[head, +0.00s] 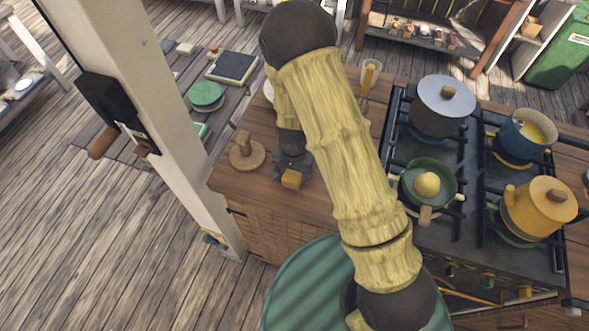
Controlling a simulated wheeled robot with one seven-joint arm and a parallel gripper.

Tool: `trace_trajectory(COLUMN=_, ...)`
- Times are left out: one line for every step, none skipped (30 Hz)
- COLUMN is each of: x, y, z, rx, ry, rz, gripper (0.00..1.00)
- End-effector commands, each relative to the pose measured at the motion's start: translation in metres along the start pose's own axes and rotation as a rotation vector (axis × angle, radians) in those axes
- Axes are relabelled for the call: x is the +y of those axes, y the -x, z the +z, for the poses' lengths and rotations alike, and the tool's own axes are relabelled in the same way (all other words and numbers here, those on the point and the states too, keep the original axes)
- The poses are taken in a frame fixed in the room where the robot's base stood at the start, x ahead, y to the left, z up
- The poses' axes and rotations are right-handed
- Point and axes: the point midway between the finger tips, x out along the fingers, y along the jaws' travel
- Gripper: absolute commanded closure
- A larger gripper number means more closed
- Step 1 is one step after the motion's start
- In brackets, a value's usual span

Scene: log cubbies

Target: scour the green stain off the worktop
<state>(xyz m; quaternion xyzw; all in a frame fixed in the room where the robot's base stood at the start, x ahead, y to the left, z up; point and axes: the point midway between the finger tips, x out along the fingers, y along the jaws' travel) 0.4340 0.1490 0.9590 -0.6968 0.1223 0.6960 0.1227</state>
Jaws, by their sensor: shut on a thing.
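My gripper (292,168) is low over the left part of the wooden worktop (233,180), pointing down. No green stain shows on the bare worktop in view. My arm and gripper hide part of the worktop.
A round wooden piece with a handle (246,153) sits left of my gripper. Right is a stove with a grey-lidded pot (441,108), a green pan (428,184), a blue pot (523,137) and a yellow kettle (538,206). A white post (160,110) stands at left.

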Motion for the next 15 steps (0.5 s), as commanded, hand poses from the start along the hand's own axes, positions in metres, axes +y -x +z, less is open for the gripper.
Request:
trace_trajectory(x=0.0, y=-0.001, z=0.001, rx=-0.004, ry=0.001, rz=0.002, gripper=0.7)
trace_trajectory(x=0.0, y=-0.001, z=0.001, rx=-0.004, ry=0.001, rz=0.002, gripper=0.7)
trace_trajectory(x=0.0, y=-0.001, z=0.001, rx=-0.004, ry=0.001, rz=0.002, gripper=0.7)
trace_trajectory(x=0.0, y=-0.001, z=0.001, rx=-0.004, ry=0.001, rz=0.002, gripper=0.7)
trace_trajectory(x=0.0, y=-0.001, z=0.001, rx=-0.004, ry=0.001, rz=0.002, gripper=0.7)
trace_trajectory(x=0.001, y=-0.001, z=0.001, rx=-0.004, ry=0.0, rz=0.002, gripper=0.7)
trace_trajectory(x=0.001, y=-0.001, z=0.0, rx=-0.004, ry=0.0, rz=0.002, gripper=0.7)
trace_trajectory(x=0.001, y=-0.001, z=-0.001, rx=-0.003, ry=0.0, rz=0.002, gripper=0.7)
trace_trajectory(x=0.001, y=-0.001, z=-0.002, rx=-0.003, ry=0.0, rz=0.002, gripper=0.7)
trace_trajectory(x=0.001, y=-0.001, z=-0.004, rx=-0.003, ry=-0.001, rz=0.002, gripper=0.7)
trace_trajectory(x=0.0, y=-0.001, z=-0.006, rx=-0.003, ry=-0.001, rz=0.001, gripper=0.7)
trace_trajectory(x=0.0, y=0.0, z=-0.009, rx=-0.002, ry=-0.002, rz=0.001, gripper=0.7)
trace_trajectory(x=0.001, y=0.0, z=-0.011, rx=-0.002, ry=-0.002, rz=0.001, gripper=0.7)
trace_trajectory(x=0.001, y=0.0, z=-0.013, rx=-0.002, ry=-0.002, rz=0.001, gripper=0.7)
trace_trajectory(x=0.001, y=0.0, z=-0.016, rx=-0.001, ry=-0.002, rz=0.001, gripper=0.7)
